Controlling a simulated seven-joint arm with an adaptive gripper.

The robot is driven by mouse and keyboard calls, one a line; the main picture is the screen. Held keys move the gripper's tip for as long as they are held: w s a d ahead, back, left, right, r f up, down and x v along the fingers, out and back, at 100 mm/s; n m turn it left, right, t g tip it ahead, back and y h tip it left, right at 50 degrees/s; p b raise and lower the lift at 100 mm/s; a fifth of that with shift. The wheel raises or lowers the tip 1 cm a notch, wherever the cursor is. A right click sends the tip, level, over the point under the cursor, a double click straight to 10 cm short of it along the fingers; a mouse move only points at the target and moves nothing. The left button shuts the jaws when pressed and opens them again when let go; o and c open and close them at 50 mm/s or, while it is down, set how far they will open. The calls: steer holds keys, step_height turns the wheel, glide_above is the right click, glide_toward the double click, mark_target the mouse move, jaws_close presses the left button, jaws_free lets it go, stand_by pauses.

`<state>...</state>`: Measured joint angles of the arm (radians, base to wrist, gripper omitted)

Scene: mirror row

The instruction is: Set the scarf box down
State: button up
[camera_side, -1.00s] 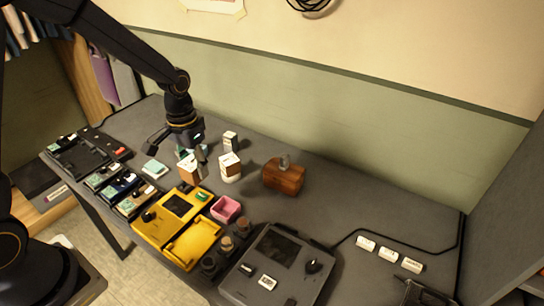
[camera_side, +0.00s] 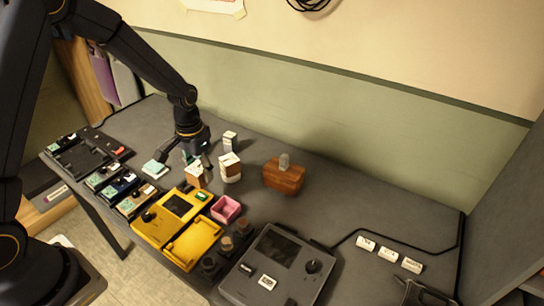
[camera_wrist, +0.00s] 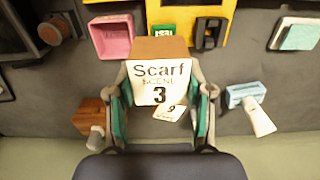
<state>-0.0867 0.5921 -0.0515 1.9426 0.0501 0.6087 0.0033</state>
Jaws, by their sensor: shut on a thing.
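The scarf box (camera_wrist: 160,85) is a small block with a brown side and a white face reading "Scarf SCENE 3". In the wrist view it sits between the two fingers of my gripper (camera_wrist: 160,100), which is shut on it. In the side view the scarf box (camera_side: 196,175) is just behind the yellow case, below my gripper (camera_side: 197,160). I cannot tell whether its underside touches the table. A white card marked 9 (camera_wrist: 170,113) shows partly behind the box in the wrist view.
The yellow case (camera_side: 176,206) and pink tray (camera_side: 226,209) are in front of the box. A white-and-brown block (camera_side: 230,168) stands close to its right, with a wooden box (camera_side: 284,176) farther right.

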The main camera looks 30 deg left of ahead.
glide_above(221, 190)
step_height(221, 190, down, 6)
steer(key=shift+s+f, duration=0.1)
steer(key=shift+f, duration=1.65)
steer(key=shift+f, duration=0.15)
steer(key=o, duration=1.2)
